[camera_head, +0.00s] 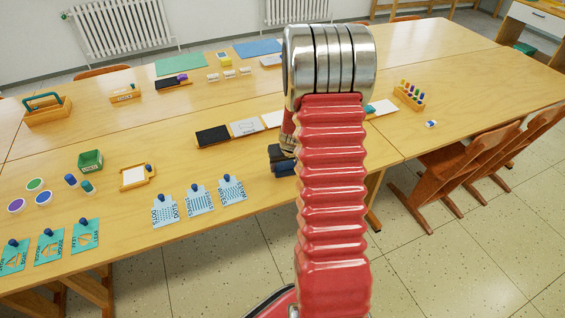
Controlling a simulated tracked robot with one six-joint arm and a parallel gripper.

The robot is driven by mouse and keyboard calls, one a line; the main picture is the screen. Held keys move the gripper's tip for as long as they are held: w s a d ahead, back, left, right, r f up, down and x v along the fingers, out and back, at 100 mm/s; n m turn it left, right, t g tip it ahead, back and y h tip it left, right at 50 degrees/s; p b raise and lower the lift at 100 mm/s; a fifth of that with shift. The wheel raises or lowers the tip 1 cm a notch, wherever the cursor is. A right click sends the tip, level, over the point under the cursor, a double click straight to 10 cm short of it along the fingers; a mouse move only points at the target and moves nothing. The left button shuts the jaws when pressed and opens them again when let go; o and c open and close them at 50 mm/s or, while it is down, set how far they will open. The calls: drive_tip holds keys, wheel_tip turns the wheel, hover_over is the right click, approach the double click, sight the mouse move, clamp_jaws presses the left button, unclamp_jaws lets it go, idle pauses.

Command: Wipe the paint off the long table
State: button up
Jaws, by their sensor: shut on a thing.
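The long wooden table (120,235) runs across the view with many items on it. No clear paint smear shows on its bare parts; the stretch behind my arm is hidden. Round white-rimmed discs in purple (16,205), green (35,184) and blue (44,198) lie at the left; I cannot tell if they are paint pots. My red arm rises in front of the table and bends down behind itself. My gripper (284,158) is mostly hidden behind it, low over the table's near side. It is shut on a dark object, whose outline I cannot separate from the gripper.
Blue cards (199,199) with knobs and a framed tray (136,177) stand near the front edge. A green box (90,161) and a wooden carrier (47,108) are at left. A peg rack (409,95) is at right. Wooden chairs (455,160) stand by the right edge.

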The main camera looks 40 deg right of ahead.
drive_tip(key=shift+s+a+f, duration=0.1)
drive_tip(key=shift+s+a, duration=0.1)
drive_tip(key=shift+s, duration=0.3)
drive_tip(key=shift+s+a, duration=0.15)
drive_tip(key=shift+s, duration=0.35)
drive_tip(key=shift+s+a+r, duration=0.1)
drive_tip(key=shift+s+a, duration=0.2)
drive_tip(key=shift+s, duration=0.65)
drive_tip(key=shift+s+a+r, duration=0.1)
drive_tip(key=shift+s+a, duration=0.15)
drive_tip(key=shift+s, duration=0.65)
drive_tip(key=shift+r, duration=0.1)
drive_tip(key=shift+r, duration=2.95)
wheel_tip(320, 180, up, 3)
drive_tip(key=shift+f, duration=0.1)
